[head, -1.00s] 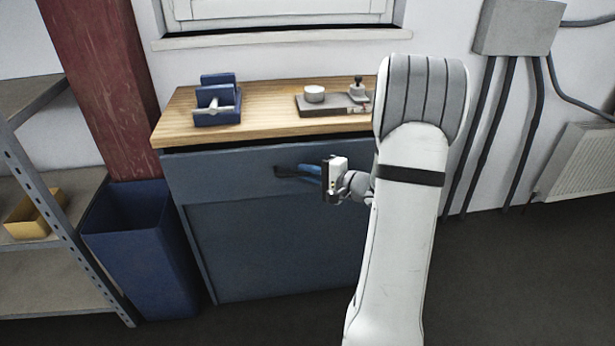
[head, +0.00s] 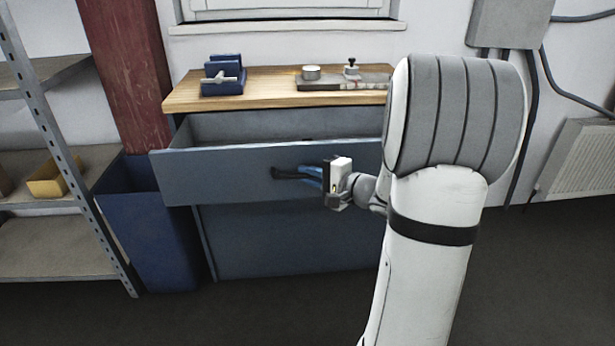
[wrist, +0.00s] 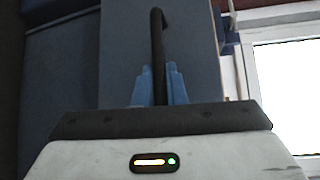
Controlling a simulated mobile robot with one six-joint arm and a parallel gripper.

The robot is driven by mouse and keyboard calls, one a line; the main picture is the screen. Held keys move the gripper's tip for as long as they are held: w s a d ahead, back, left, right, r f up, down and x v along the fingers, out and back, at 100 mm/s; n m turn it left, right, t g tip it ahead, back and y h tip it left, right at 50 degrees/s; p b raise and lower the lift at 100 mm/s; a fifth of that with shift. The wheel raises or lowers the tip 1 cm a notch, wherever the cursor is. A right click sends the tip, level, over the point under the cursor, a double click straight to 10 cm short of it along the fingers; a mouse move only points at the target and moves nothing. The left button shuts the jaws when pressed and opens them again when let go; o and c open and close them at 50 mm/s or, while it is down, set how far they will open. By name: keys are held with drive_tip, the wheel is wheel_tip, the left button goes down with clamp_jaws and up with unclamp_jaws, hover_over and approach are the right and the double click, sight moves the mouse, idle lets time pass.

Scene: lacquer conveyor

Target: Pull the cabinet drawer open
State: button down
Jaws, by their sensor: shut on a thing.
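The grey-blue cabinet drawer (head: 222,178) stands pulled out from the cabinet (head: 240,235), and part of its inside shows below the wooden top. Its right end is hidden behind my arm. The dark bar handle (head: 287,173) is on the drawer front, and it also shows in the wrist view (wrist: 157,40). My gripper (head: 306,175) is at the handle, its blue fingers shut on it. In the wrist view the fingers (wrist: 158,88) lie on both sides of the bar.
On the wooden top (head: 270,88) are a blue holder (head: 222,80) and a grey plate (head: 335,83) with a round part on it. A blue bin (head: 150,230) stands left of the cabinet, near a metal shelf (head: 60,200). Dark floor lies in front.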

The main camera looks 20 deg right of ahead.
drive_tip(key=shift+d, duration=0.15)
drive_tip(key=c, duration=1.5)
unclamp_jaws()
drive_tip(key=p+v, duration=0.1)
drive_tip(key=v, duration=0.7)
drive_tip(key=shift+p, duration=0.35)
